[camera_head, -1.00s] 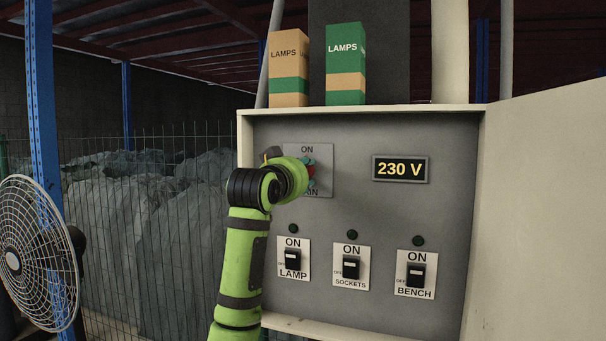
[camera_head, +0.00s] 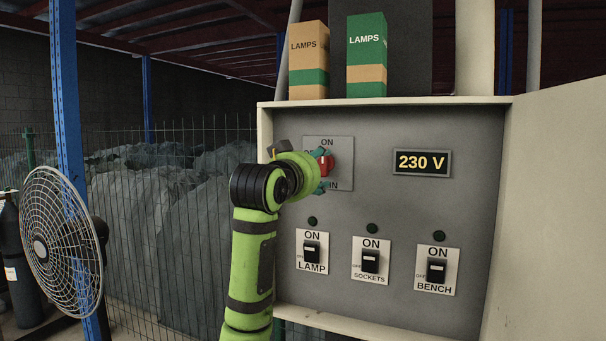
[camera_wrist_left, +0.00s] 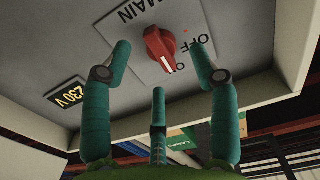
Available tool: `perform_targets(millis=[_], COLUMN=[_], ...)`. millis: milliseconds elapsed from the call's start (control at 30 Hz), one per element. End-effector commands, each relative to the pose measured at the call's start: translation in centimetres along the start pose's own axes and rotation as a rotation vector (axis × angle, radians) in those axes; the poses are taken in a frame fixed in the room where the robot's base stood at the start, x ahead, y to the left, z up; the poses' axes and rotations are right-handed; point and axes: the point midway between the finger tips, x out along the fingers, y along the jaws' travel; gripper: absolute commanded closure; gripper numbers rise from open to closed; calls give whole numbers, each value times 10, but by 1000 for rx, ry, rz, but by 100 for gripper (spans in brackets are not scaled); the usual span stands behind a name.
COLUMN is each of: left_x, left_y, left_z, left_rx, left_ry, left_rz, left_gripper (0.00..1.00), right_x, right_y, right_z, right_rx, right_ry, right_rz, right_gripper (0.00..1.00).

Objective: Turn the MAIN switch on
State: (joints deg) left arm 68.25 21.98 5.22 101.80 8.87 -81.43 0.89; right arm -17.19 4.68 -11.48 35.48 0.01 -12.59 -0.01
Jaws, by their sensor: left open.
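The MAIN switch is a red rotary knob (camera_head: 325,166) on a grey plate at the panel's upper left, partly hidden by my left wrist in the head view. In the left wrist view the knob (camera_wrist_left: 160,47) shows whole, with a white mark on its end pointing toward the ON label, which is partly covered. The OFF label (camera_wrist_left: 195,50) is to the right of the knob. My left gripper (camera_head: 324,171) is at the switch, with open teal fingers on either side of the knob. In the left wrist view the gripper's fingers (camera_wrist_left: 160,75) appear apart from the knob. My right gripper is not seen.
Below are the LAMP (camera_head: 312,252), SOCKETS (camera_head: 370,260) and BENCH (camera_head: 436,270) switches, with dark indicators above them. The display (camera_head: 422,163) reads 230 V. Two LAMPS boxes stand on top of the cabinet (camera_head: 390,101). Its open door (camera_head: 555,220) is at right; a fan (camera_head: 62,242) is at left.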

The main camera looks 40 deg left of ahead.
Motion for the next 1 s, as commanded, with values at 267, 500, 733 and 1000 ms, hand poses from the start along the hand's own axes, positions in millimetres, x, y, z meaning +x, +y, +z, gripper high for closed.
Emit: perform_targets(millis=[267, 500, 733, 1000], left_x=[-55, -76, -77, -76], left_y=[0, -1, -1, 0], left_z=[0, 1, 2, 1], left_rx=[2, 2, 1, 1], left_ry=[1, -2, -4, -3], left_rz=[0, -1, 0, 0], left_gripper=[40, 40, 40, 40], right_x=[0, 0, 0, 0], right_y=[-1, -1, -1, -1], right_z=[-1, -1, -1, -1], right_rx=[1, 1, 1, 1], right_ry=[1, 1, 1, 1], right_rz=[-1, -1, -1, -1], right_gripper=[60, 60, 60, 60])
